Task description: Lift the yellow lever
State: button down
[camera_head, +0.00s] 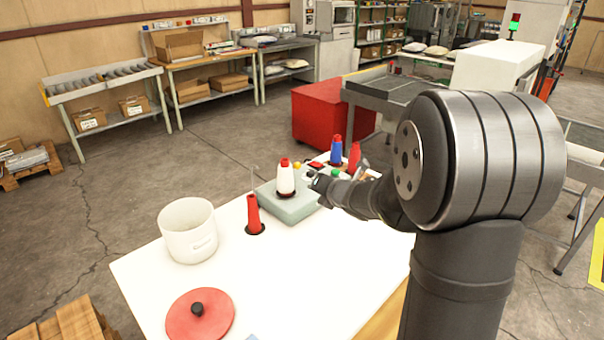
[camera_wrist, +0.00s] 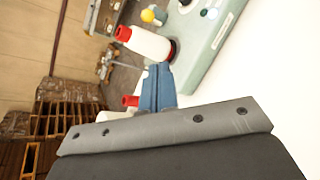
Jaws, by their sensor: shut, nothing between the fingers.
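The yellow lever's round knob (camera_head: 297,166) shows in the head view at the back of a grey-green box (camera_head: 298,208), just behind a white spool with a red top (camera_head: 286,181). In the wrist view the yellow knob (camera_wrist: 148,15) is at the top, beyond the white spool (camera_wrist: 148,43), beside the box (camera_wrist: 208,45). The lever's stem is mostly out of sight. My gripper (camera_wrist: 158,70) is shut and empty, with its blue fingers pointing toward the spool, apart from the knob. In the head view my gripper (camera_head: 315,180) is at the box's right side, partly hidden by my arm.
Blue (camera_head: 336,150) and red (camera_head: 354,157) spools stand behind my gripper. The table's front middle is clear.

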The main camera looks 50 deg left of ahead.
jog(key=w+a+f+n, duration=0.1)
jog(key=a, duration=0.2)
jog(key=w+a+f+n, duration=0.1)
jog(key=a+f+n, duration=0.1)
jog(key=w+a+f+n, duration=0.1)
jog(key=a+f+n, duration=0.1)
jog(key=a, duration=0.1)
jog(key=shift+w+a, duration=0.1)
jog(key=shift+a, duration=0.25)
jog(key=shift+w+a+r, duration=0.25)
jog(key=shift+a+r, duration=0.05)
jog(key=shift+a, duration=0.15)
jog(key=shift+w+a+r, duration=0.25)
jog(key=shift+a, duration=0.2)
jog(key=shift+w+a+r, duration=0.25)
jog(key=shift+w+a, duration=0.05)
jog(key=shift+a, duration=0.2)
jog(key=shift+r, duration=0.15)
jog(key=shift+a+r, duration=0.2)
jog(key=shift+r, duration=0.05)
